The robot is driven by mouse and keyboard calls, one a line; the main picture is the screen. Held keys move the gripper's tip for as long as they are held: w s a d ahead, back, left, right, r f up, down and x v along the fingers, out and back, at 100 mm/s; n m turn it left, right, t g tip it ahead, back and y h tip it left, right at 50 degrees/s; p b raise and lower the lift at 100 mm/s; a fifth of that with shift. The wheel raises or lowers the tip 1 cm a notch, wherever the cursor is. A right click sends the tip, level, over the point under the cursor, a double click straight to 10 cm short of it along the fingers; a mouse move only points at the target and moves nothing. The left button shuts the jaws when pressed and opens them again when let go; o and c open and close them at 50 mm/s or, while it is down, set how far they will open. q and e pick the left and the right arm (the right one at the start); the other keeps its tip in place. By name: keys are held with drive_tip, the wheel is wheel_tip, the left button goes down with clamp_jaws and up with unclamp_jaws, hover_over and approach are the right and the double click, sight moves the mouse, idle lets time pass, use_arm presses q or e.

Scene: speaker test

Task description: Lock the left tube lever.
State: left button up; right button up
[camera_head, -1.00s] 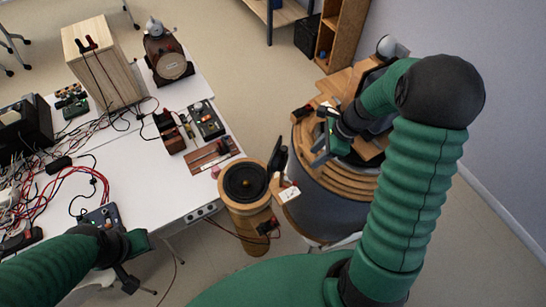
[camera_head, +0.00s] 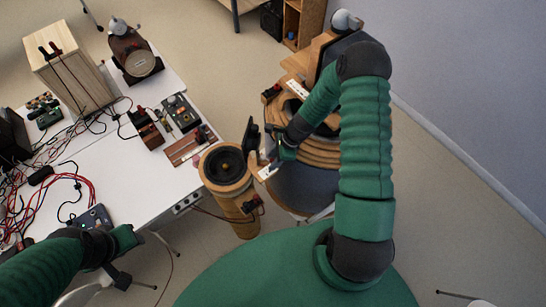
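The left tube is a wooden cylinder (camera_head: 240,228) with a black round speaker cone (camera_head: 226,165) on top, standing beside the table. A dark upright paddle (camera_head: 251,136) and a small pale labelled plate (camera_head: 268,172) sit at its right side; which part is the lever I cannot tell. My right gripper (camera_head: 276,144) is just right of the paddle, over the near side of the large drum; contact and finger opening are unclear. My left gripper (camera_head: 127,260) hangs low at the table's front edge, away from the tube, with its opening unclear.
A large wood-ringed drum (camera_head: 320,153) stands right of the tube, partly behind my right arm. The white table (camera_head: 130,185) holds a wooden box (camera_head: 72,68), a brown device (camera_head: 135,55), small panels and tangled cables (camera_head: 62,180). Open floor lies at the right.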

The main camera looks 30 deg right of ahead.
drive_tip(key=shift+s, duration=0.1)
drive_tip(key=shift+c, duration=0.9)
drive_tip(key=shift+w+d+f, duration=0.25)
drive_tip(key=shift+w, duration=0.1)
clamp_jaws()
use_arm(q)
drive_tip(key=shift+w+d, duration=0.2)
drive_tip(key=shift+d, duration=0.1)
use_arm(e)
drive_tip(key=shift+r, duration=0.1)
use_arm(q)
drive_tip(key=shift+a+f, duration=0.1)
use_arm(e)
drive_tip(key=shift+w, duration=0.1)
